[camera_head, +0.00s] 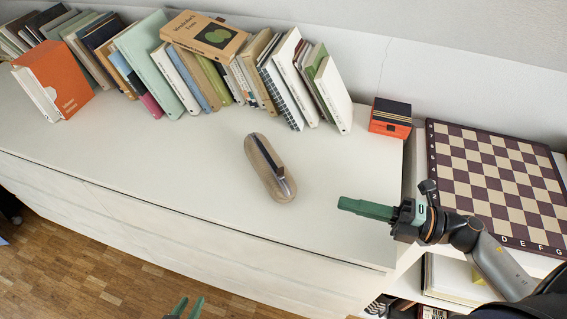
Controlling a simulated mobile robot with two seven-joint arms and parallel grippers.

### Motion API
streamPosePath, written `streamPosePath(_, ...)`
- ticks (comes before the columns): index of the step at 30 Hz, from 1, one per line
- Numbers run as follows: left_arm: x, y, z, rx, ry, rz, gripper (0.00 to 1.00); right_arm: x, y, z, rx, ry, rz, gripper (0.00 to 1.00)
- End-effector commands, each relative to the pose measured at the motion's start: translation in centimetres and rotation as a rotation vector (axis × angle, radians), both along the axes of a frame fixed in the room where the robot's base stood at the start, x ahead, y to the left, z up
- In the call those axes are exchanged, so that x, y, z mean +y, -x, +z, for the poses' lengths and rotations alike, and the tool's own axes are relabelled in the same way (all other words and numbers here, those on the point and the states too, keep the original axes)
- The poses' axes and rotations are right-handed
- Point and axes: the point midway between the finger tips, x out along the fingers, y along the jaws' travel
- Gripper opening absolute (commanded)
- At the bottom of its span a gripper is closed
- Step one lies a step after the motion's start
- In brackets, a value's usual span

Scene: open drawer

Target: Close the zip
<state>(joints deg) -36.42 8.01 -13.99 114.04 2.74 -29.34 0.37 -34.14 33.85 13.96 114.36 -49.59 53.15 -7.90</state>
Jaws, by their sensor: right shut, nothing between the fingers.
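The white cabinet (190,150) has long front panels, and I see no drawer standing clearly open.
Leaning books (185,70) line the back. A small orange-and-black box (390,118) and a chessboard (495,180) are at right. The front of the top is clear.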

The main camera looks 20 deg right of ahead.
Motion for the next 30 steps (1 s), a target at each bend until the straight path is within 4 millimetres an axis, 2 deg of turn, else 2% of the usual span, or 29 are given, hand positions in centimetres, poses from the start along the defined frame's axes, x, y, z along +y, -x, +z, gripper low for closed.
streamPosePath(14, 0.4, 0.1, 0.6, -0.004, -0.004, 0.008, 0.34, 8.0, -5.5, 0.4, -0.007, -0.006, 0.000, 0.00)
streamPosePath(21, 0.4, 0.1, 0.5, -0.005, -0.003, 0.008, 0.34, 8.3, -8.3, 0.1, -0.003, -0.005, -0.001, 0.00)
streamPosePath(30, 0.4, 0.1, 0.4, -0.005, -0.003, 0.008, 0.34, 8.5, -9.2, 0.0, -0.001, -0.004, 0.000, 0.00)
